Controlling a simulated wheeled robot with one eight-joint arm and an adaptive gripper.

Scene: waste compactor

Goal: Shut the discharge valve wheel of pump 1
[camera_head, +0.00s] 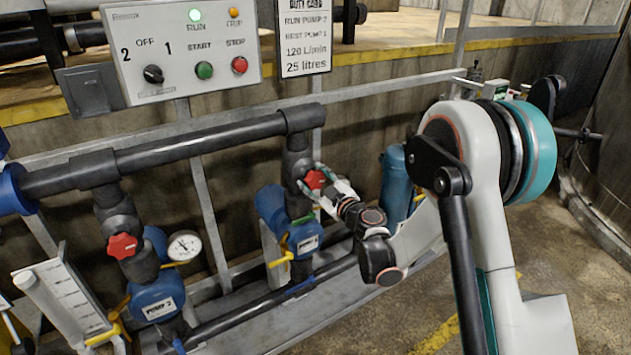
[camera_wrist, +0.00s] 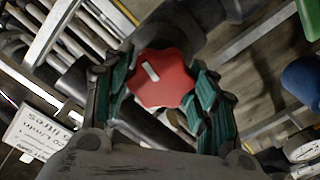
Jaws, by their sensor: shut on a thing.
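The red lobed valve wheel (camera_head: 315,179) is on the right-hand dark riser above a blue pump (camera_head: 305,240), whose label is too small to read. My gripper (camera_head: 319,182) is at this wheel. In the wrist view the red wheel (camera_wrist: 162,82) with a white pointer mark lies between my two teal-padded fingers (camera_wrist: 163,90), and they are shut on it from both sides. A second red wheel (camera_head: 123,246) sits on the left riser above the pump labelled PUMP 2 (camera_head: 160,308).
A control panel (camera_head: 187,48) with a selector knob, START and STOP buttons and a lit green RUN lamp is above the pipes. A duty card (camera_head: 304,38) hangs beside it. A pressure gauge (camera_head: 185,246) is by the left riser. A blue-green cylinder (camera_head: 396,186) stands behind my arm.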

